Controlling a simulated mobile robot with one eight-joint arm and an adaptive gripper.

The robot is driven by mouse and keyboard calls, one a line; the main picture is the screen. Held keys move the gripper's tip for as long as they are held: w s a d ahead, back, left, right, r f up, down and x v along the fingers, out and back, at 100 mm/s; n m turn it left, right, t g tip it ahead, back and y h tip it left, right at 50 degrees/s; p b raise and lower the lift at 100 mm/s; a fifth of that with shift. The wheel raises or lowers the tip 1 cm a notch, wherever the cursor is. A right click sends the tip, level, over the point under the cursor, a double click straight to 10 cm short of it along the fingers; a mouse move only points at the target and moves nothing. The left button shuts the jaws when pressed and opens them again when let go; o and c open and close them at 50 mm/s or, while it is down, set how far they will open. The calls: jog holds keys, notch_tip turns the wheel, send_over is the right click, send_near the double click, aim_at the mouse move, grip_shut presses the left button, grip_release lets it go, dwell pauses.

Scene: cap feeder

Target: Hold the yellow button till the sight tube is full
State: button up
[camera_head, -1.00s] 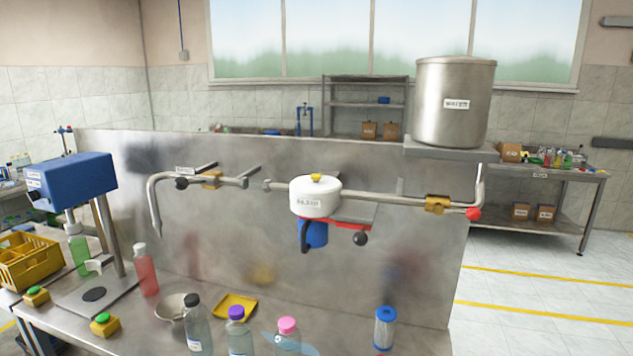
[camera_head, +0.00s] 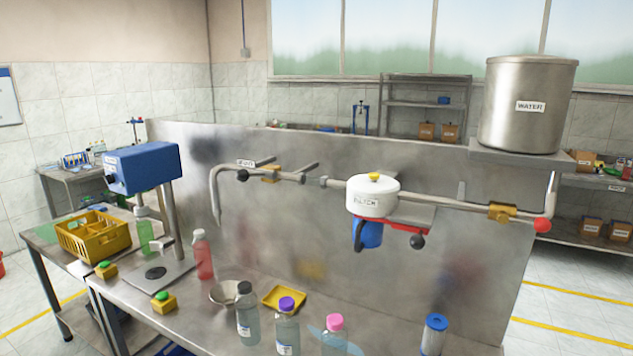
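A yellow button (camera_head: 374,177) sits on top of the white round filter housing (camera_head: 373,197), which is set in the pipe run in front of the steel panel. A blue part (camera_head: 368,234) hangs under the housing, beside a red bracket (camera_head: 408,221) with a dark knob. I cannot make out a sight tube for certain, nor any level in one. Nothing touches the yellow button. My gripper is not in the picture.
Several bottles, a bowl (camera_head: 231,292), a yellow tray (camera_head: 284,298) and a blue-capped cartridge (camera_head: 434,334) stand on the steel bench. A blue-headed press (camera_head: 143,167) and a yellow crate (camera_head: 93,233) are at left. A WATER tank (camera_head: 527,105) stands high at right.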

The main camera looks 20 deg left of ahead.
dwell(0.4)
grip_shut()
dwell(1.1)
